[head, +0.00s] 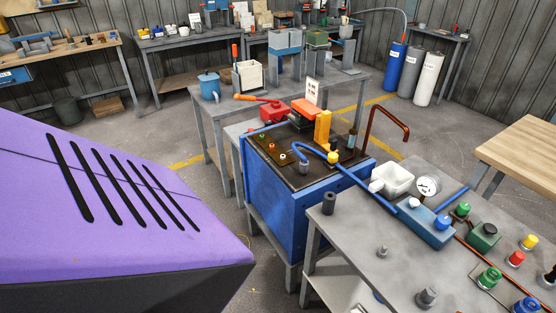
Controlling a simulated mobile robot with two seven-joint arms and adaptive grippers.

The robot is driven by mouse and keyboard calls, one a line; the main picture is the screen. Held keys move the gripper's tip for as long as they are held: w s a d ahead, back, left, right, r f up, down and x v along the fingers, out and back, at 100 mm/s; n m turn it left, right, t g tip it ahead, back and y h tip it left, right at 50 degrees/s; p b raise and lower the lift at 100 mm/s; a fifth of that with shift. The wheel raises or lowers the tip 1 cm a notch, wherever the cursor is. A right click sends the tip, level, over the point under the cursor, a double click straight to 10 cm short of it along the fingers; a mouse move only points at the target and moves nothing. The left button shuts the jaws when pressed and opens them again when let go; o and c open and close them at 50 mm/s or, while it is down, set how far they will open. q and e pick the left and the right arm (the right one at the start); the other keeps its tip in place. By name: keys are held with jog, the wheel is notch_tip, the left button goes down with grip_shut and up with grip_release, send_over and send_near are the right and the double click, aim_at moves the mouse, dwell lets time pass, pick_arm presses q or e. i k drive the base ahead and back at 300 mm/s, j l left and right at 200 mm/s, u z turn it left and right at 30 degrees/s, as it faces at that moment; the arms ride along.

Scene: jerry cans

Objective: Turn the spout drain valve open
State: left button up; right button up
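Neither of my grippers is in view. I cannot tell for certain which part is the spout drain valve. A blue can (209,84) with a small spout low on its side stands on the grey table behind the blue cabinet. A red can (273,110) lies near that table's front edge, with an orange piece (246,97) beside it. On the blue cabinet's dark top, a blue hose (315,152) arches near a yellow knob (333,158). A copper pipe (388,117) bends over behind it. Whether any valve is open or shut is too small to tell.
A large purple slotted body (110,210) fills the left. The blue cabinet (290,205) stands mid-view. The grey bench (350,240) at right holds a pressure gauge (428,187) and several coloured knobs. Gas cylinders (410,75) stand behind. Some floor (185,130) is clear beyond the purple body.

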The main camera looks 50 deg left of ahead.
aim_at(332, 158)
jog(key=j+u, duration=0.45)
jog(key=i+j+u, duration=0.1)
jog(key=j+u, duration=0.3)
jog(key=i+j+u, duration=0.1)
jog(key=j+u, duration=0.15)
jog(key=u, duration=0.2)
jog(key=z, duration=0.5)
jog(key=k+j+z, duration=0.1)
jog(key=z, duration=0.25)
jog(key=k+z, duration=0.3)
jog(key=i+j, duration=0.05)
jog(key=i, duration=0.05)
